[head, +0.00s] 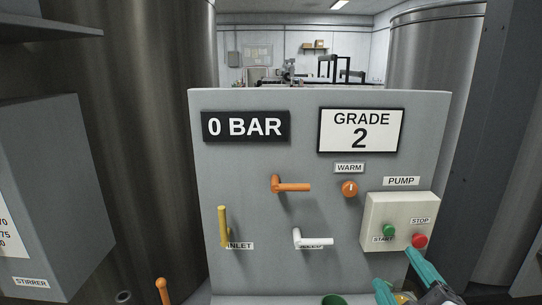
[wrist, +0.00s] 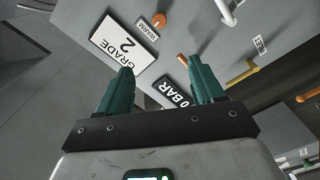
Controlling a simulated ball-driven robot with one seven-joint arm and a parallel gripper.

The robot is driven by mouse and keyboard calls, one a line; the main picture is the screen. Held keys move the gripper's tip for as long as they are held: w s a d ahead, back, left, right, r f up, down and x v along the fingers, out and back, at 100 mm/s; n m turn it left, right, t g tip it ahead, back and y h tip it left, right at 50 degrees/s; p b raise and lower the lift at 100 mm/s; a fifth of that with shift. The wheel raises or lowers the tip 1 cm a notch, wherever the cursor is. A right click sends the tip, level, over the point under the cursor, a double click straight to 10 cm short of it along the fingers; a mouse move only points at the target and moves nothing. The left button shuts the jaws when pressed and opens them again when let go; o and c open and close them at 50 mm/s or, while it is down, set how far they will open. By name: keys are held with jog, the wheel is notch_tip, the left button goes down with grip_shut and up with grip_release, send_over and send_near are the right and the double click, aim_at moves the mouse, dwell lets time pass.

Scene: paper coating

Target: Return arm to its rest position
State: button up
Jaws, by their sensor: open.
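My gripper (head: 399,277) has teal fingers and shows at the lower right of the head view, in front of the panel below the pump box. In the wrist view my gripper (wrist: 160,90) is open, with nothing between its fingers. The grey control panel (head: 270,165) stands upright ahead. It bears a "0 BAR" display (head: 246,126), a "GRADE 2" sign (head: 360,131), a yellow inlet lever (head: 223,227), an orange lever (head: 291,187), a white lever (head: 313,241) and an orange warm knob (head: 350,188). The pump box (head: 401,225) has a green start button (head: 388,230) and a red stop button (head: 420,241).
A grey stirrer box (head: 50,190) stands close at the left. Large metal tanks rise behind the panel at left (head: 150,120) and right (head: 436,50). A dark column (head: 478,150) stands at the right. An orange handle (head: 162,290) and a green object (head: 334,300) show at the bottom.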

jog(key=s+d+f+m+g, duration=0.3)
jog(key=s+f+g, duration=0.1)
jog(key=f, duration=0.6)
jog(key=s+d+f+m+g, duration=0.2)
jog(key=s+f+m+g, duration=0.15)
jog(key=f, duration=0.65)
jog(key=s+d+f+m+g, duration=0.3)
jog(key=s+f+g, duration=0.6)
jog(key=s+f, duration=0.6)
jog(key=s+m, duration=0.2)
jog(key=s, duration=0.2)
jog(key=shift+s+f, duration=0.2)
jog(key=shift+f, duration=0.2)
